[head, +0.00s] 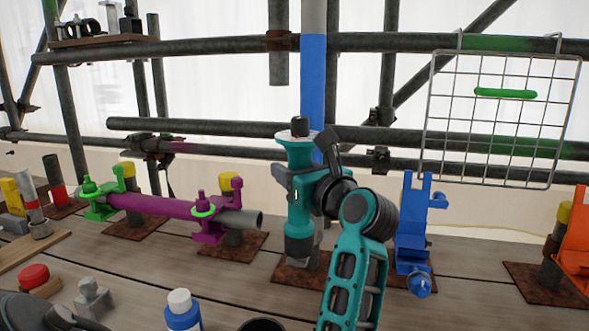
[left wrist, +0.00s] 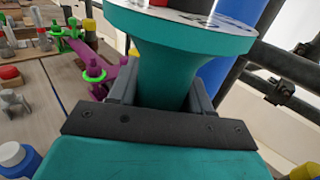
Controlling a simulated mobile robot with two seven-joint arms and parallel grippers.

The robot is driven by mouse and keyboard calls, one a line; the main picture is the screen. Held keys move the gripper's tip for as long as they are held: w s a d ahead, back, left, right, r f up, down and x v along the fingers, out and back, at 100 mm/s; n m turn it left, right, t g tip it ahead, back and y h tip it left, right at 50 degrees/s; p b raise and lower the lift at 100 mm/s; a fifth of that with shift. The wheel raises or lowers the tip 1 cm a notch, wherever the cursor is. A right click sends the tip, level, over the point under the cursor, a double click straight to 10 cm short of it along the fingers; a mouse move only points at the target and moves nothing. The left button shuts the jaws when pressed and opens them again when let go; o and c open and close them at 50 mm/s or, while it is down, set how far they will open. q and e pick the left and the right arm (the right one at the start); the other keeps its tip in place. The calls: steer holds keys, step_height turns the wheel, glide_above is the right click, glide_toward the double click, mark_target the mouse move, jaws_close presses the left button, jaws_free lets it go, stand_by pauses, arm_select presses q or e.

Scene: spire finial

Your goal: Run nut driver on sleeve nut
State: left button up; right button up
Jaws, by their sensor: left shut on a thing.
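A teal tool with a flared top and a pale disc, which looks like the nut driver (head: 298,152), stands upright in the middle of the head view. My left gripper (head: 290,178) is shut on it below the flare. In the left wrist view the tool (left wrist: 165,62) sits between the two grey fingers of the gripper (left wrist: 160,95). Its lower end is just above or at a rusty base plate (head: 290,282); I cannot tell whether it touches anything. I cannot make out the sleeve nut. My right gripper is not in view.
A blue post (head: 313,80) rises behind the tool. A purple tube (head: 155,205) with clamps lies left, and a blue bracket (head: 411,225) stands right. An orange bracket (head: 572,250) is far right. A blue bottle (head: 183,318) stands in front. Scaffold pipes (head: 220,128) cross behind.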

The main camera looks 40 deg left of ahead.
mark_target(294, 133)
arm_select(q)
steer(key=shift+w+a+r+p, duration=0.15)
steer(key=shift+r+p, duration=0.7)
steer(key=shift+p, duration=0.1)
steer(key=shift+r+p, duration=1.7)
steer(key=shift+r, duration=0.85)
